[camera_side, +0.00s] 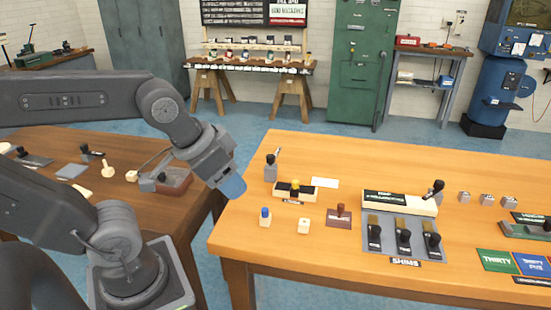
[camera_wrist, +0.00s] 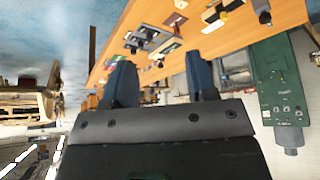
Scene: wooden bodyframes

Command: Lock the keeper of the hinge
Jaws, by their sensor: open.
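My gripper (camera_side: 231,187) hangs in the air above the gap between the two tables, left of the light wooden table, and touches nothing. In the wrist view my gripper (camera_wrist: 162,76) shows two blue-grey fingers apart with nothing held between them. A small pale wooden piece with a dark band and yellow knob (camera_side: 295,188) lies at the table's left part. A black-handled part (camera_side: 271,163) stands beside it. A long pale block (camera_side: 398,202) with a dark label carries another black handle (camera_side: 436,188). I cannot tell which piece is the hinge or its keeper.
The wooden table (camera_side: 275,240) also holds a blue-topped block (camera_side: 265,217), a small pale cube (camera_side: 304,226), a brown stamp-like piece (camera_side: 340,213) and a grey shims tray (camera_side: 374,257). A darker table (camera_side: 60,215) stands left. The light table's front-left area is clear.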

